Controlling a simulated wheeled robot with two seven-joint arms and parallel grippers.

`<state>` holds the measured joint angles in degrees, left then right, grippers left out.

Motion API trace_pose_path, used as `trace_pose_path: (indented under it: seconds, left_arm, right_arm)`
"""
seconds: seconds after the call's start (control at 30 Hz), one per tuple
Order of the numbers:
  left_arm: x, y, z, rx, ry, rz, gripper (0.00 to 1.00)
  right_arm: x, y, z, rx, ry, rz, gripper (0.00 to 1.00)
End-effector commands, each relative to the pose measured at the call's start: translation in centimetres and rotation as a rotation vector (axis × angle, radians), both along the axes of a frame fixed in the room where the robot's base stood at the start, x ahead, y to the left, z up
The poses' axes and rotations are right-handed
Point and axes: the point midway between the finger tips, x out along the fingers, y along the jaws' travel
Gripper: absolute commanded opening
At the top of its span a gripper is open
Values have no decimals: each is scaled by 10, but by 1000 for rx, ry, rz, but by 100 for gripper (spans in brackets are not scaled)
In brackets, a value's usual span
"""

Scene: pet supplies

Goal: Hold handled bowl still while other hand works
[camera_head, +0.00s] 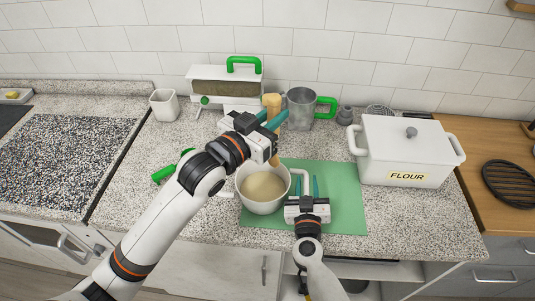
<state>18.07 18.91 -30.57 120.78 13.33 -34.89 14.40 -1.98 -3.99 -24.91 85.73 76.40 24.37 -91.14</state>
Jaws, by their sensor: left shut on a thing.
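The white handled bowl (262,202) stands at the left part of the green mat and holds a beige mixture (263,186). Its white handle (305,173) juts out to the right. My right gripper (307,184) is at the handle, its teal fingers apart on either side of it; contact cannot be told. My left gripper (274,120) is above the bowl's far side, shut on an upright wooden tool (272,104). The tool's lower part (274,160) reaches down to the bowl's far rim; its middle is hidden by the gripper.
The green mat (343,195) has free room right of my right gripper. A white flour box (405,158) stands at right. A metal cup with green handle (302,104), a white dispenser (224,87) and a white cup (164,105) stand behind. A green handle (163,174) lies left, partly hidden by my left arm.

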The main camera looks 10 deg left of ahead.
Motion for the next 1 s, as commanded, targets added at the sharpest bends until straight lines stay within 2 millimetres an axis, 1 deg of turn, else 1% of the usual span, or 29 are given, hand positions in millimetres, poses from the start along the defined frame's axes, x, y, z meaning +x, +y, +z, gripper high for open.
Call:
trace_pose_path:
  seconds: [0.33,0.47,0.57,0.8,0.9,1.0]
  left_arm:
    - [0,0,0,0,0,0,0]
    - [0,0,0,0,0,0,0]
    - [0,0,0,0,0,0,0]
    - [0,0,0,0,0,0,0]
    - [0,0,0,0,0,0,0]
    - [0,0,0,0,0,0,0]
  right_arm:
    - [-1,0,1,0,-2,-1,41]
    - [-12,0,0,0,-1,-1,41]
    - [-30,-1,0,1,1,-1,41]
    - [-81,-2,0,0,2,1,41]
    - [-98,-2,0,0,1,-1,41]
    - [-110,-2,0,0,0,0,41]
